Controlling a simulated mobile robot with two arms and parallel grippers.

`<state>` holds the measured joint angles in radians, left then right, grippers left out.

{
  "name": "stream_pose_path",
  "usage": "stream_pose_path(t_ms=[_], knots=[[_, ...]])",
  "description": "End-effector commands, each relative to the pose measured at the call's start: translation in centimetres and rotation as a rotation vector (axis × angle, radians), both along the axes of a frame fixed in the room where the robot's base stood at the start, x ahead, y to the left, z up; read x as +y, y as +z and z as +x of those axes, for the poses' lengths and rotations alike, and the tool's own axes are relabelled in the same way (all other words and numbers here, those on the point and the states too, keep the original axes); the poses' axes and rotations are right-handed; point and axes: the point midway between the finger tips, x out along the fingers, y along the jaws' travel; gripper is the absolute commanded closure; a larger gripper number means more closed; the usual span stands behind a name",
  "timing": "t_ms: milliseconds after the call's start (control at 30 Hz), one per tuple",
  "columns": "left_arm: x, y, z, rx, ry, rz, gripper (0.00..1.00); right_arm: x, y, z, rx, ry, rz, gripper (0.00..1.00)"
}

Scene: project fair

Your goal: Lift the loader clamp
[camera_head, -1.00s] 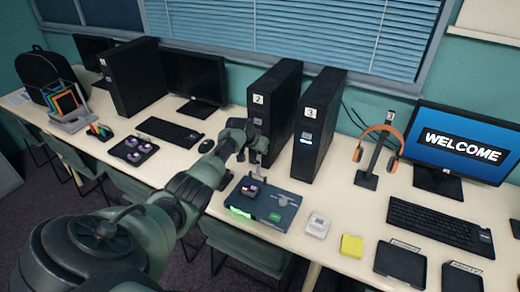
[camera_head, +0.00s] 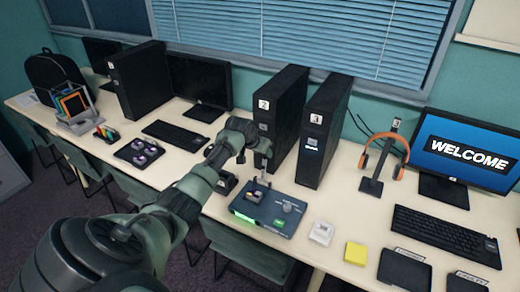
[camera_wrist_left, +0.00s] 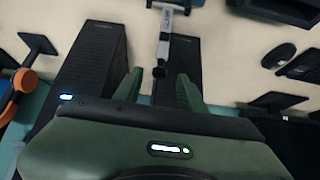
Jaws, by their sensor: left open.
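The loader (camera_head: 265,226) is a grey-blue box with a green lit front, a knob and a small purple-and-yellow piece (camera_head: 254,195) on top. The loader clamp (camera_head: 262,181) is a thin grey upright at its back edge. In the left wrist view the clamp (camera_wrist_left: 164,38) shows as a pale labelled bar with a dark tip, beyond my fingers. My left gripper (camera_head: 261,158) is over the back of the loader, close to the clamp's top. In the wrist view the left gripper (camera_wrist_left: 159,90) is open, its green fingers apart with nothing between them. Whether they touch the clamp is unclear.
A headphone stand (camera_head: 372,186) is to the right. A white piece (camera_head: 321,232) and a yellow block (camera_head: 355,253) lie right of the loader. A keyboard (camera_head: 176,134) is to the left.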

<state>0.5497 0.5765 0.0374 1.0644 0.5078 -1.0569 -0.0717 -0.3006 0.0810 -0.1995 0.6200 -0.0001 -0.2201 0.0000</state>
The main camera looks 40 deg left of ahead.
Motion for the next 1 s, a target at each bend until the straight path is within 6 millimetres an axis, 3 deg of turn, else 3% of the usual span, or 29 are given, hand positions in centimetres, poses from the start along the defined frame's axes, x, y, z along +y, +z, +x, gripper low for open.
stream_pose_path(t_ms=[367,900,1000], knots=[[-0.4,2.2,-1.6,0.000,0.000,-0.001,0.59,0.1,-0.2,0.0,0.000,0.000,0.001,1.00],[-0.5,2.2,-1.7,0.001,-0.001,-0.001,0.59,0.2,-0.2,0.0,-0.001,0.000,0.002,1.00],[-1.4,1.4,-2.1,0.016,-0.018,0.006,0.59,0.2,-0.2,0.0,-0.001,0.000,0.002,1.00]])
